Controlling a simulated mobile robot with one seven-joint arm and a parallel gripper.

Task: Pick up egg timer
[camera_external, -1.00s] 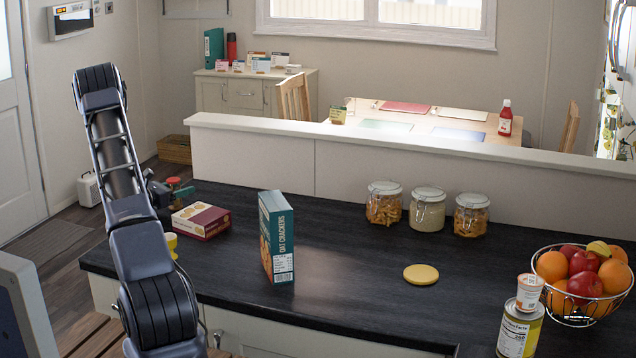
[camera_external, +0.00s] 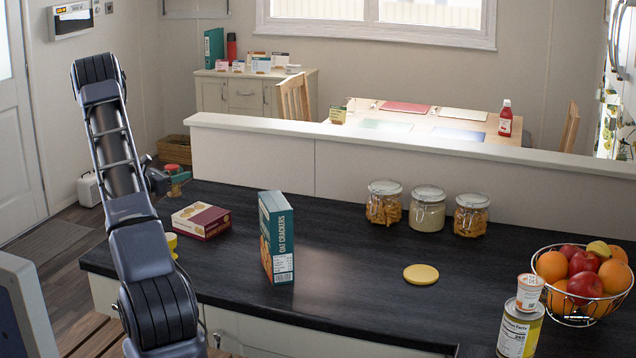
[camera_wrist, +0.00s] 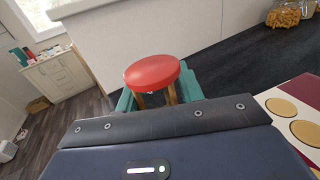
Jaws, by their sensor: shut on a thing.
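The egg timer (camera_wrist: 152,72) has a round red top and wooden posts below it. In the wrist view it stands between the teal fingers of my gripper (camera_wrist: 155,95), which is shut on it. Its lower part is hidden behind the gripper body. In the external view the egg timer's red top (camera_external: 172,167) shows small beside my arm, at the far left end of the dark counter. My gripper (camera_external: 176,177) is partly hidden there by my arm. I cannot tell how far the timer is above the counter.
A maroon and cream box (camera_external: 201,220) lies close by on the counter (camera_external: 350,260). An oat crackers box (camera_external: 277,238) stands upright to its right. A yellow item (camera_external: 172,244) is partly behind my arm. A low white partition (camera_external: 250,160) runs along the counter's back.

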